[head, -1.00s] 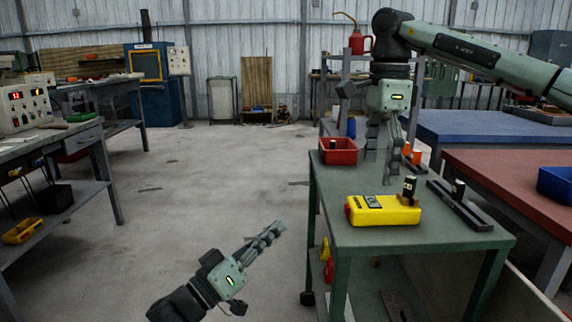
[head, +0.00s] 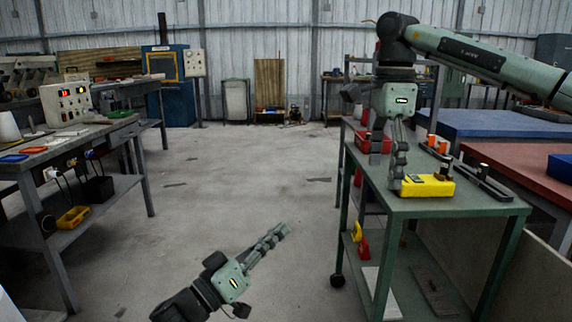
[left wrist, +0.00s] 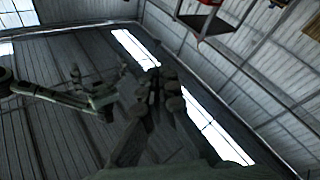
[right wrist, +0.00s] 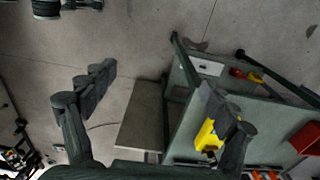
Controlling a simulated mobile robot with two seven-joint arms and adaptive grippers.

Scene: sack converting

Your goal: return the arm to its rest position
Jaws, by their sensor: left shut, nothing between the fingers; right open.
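My left gripper (head: 283,231) is at the bottom centre of the head view, low over the floor, with its fingers together and nothing between them. Its fingers also show dark against the roof in the left wrist view (left wrist: 163,82). My right gripper (head: 388,170) points down over the left part of the green cart (head: 455,208), with its fingers apart and empty. They are also spread wide in the right wrist view (right wrist: 155,82). My right arm reaches in from the upper right of the head view.
On the cart are a yellow box (head: 426,186), partly behind my right gripper, and a red bin (head: 373,143). A workbench (head: 85,140) stands at the left, and red (head: 540,170) and blue (head: 500,124) tables at the right. The middle floor (head: 240,175) is clear.

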